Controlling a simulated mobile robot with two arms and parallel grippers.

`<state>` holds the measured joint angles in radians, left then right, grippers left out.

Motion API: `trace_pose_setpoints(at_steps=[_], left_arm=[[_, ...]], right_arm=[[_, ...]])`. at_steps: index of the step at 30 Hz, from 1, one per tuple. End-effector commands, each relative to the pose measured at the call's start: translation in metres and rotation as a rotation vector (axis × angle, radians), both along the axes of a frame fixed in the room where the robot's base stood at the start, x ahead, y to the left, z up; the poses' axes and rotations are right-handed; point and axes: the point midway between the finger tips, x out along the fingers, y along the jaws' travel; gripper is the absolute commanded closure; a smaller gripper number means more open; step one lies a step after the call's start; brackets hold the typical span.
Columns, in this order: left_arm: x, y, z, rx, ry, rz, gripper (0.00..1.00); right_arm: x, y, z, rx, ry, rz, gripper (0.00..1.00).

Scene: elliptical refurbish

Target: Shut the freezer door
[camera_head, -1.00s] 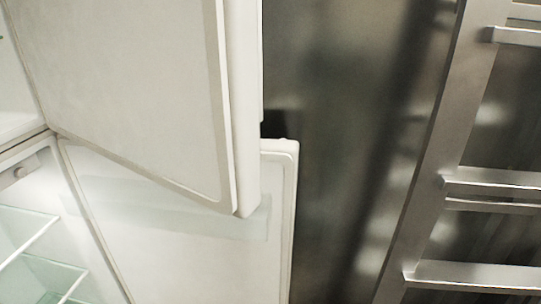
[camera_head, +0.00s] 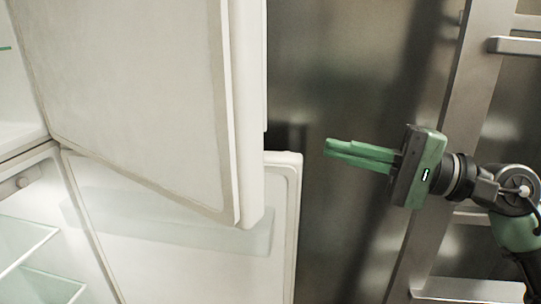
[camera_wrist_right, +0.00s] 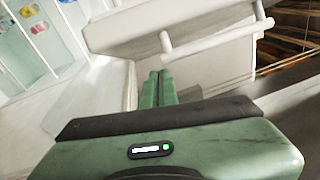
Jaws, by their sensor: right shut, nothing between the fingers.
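Two white doors stand open in the head view, an upper door (camera_head: 130,90) and a lower door (camera_head: 190,275) below and partly behind it. No label shows which one is the freezer door. My right gripper (camera_head: 327,147) is shut and empty. Its green fingers point left, to the right of both doors' free edges and apart from them in the picture. In the right wrist view, the shut fingers (camera_wrist_right: 160,75) lie below a white door with a bar handle (camera_wrist_right: 215,40). My left gripper is not in view.
The open compartments with glass shelves (camera_head: 25,245) are at the left. A dark steel panel (camera_head: 340,60) stands behind my right gripper, and a metal frame with bars (camera_head: 510,46) is at the right. Coloured items (camera_wrist_right: 28,10) show at the wrist view's upper left.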

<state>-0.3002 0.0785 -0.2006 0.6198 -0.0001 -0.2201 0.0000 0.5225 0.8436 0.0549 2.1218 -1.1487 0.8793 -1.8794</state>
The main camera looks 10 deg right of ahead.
Motion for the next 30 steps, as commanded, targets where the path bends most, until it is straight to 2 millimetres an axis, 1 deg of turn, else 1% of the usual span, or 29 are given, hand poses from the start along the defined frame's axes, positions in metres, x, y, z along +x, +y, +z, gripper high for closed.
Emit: trace_pose_setpoints(at_steps=[1, 3, 5, 8, 11, 18, 22, 25, 30], left_arm=[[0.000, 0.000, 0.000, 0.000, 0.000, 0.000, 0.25], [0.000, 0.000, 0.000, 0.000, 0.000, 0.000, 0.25], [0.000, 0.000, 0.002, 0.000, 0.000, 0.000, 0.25], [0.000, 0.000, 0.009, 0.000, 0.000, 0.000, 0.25], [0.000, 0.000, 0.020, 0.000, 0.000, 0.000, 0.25], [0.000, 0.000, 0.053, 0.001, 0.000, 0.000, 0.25], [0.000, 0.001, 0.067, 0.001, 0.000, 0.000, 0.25], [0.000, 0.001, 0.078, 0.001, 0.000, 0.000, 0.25], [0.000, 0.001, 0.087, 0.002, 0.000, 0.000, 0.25]], right_arm=[[0.001, -0.004, -0.002, -0.077, -0.046, -0.016, 1.00], [0.002, -0.007, -0.005, -0.144, -0.082, -0.024, 1.00], [0.003, -0.007, -0.006, -0.171, -0.096, -0.027, 1.00], [0.006, 0.001, -0.005, -0.176, -0.097, -0.026, 1.00], [0.012, 0.015, -0.002, -0.173, -0.097, -0.023, 1.00], [0.034, 0.063, 0.000, -0.169, -0.095, -0.020, 1.00], [0.045, 0.087, -0.001, -0.168, -0.094, -0.021, 1.00], [0.029, 0.095, -0.003, -0.171, -0.094, -0.022, 1.00], [0.017, 0.105, -0.006, -0.170, -0.093, -0.024, 1.00]])
